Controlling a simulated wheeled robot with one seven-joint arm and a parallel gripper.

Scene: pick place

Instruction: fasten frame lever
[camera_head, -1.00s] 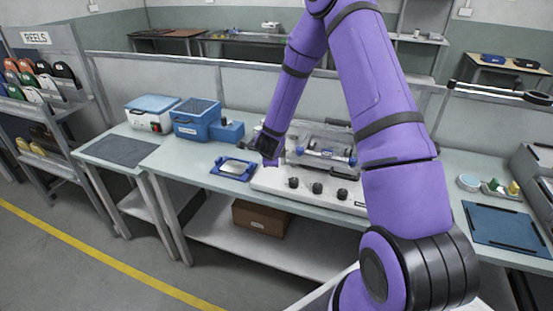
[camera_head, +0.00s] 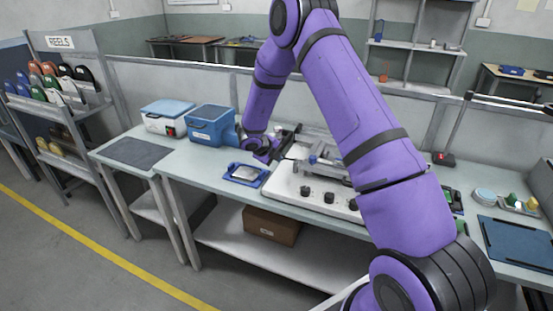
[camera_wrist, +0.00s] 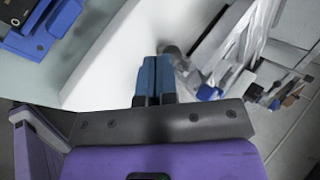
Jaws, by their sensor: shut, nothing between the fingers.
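The white machine (camera_head: 330,212) with black knobs stands on the bench. A grey metal frame (camera_head: 322,160) sits on top of it, partly hidden by my arm. In the wrist view the frame (camera_wrist: 250,45) is at the right, with a small blue part (camera_wrist: 207,93) on its near side. I cannot tell for sure which part is the lever. My gripper (camera_head: 268,152) is above the left end of the machine. In the wrist view its blue fingertips (camera_wrist: 153,72) are together and empty, over the white surface and apart from the blue part.
A blue tray (camera_head: 262,181) holding a pale plate lies just left of the machine. Blue (camera_head: 208,138) and white (camera_head: 163,120) boxes stand further left. A dark blue mat (camera_head: 518,245) and small items lie at right. A bench divider runs behind.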

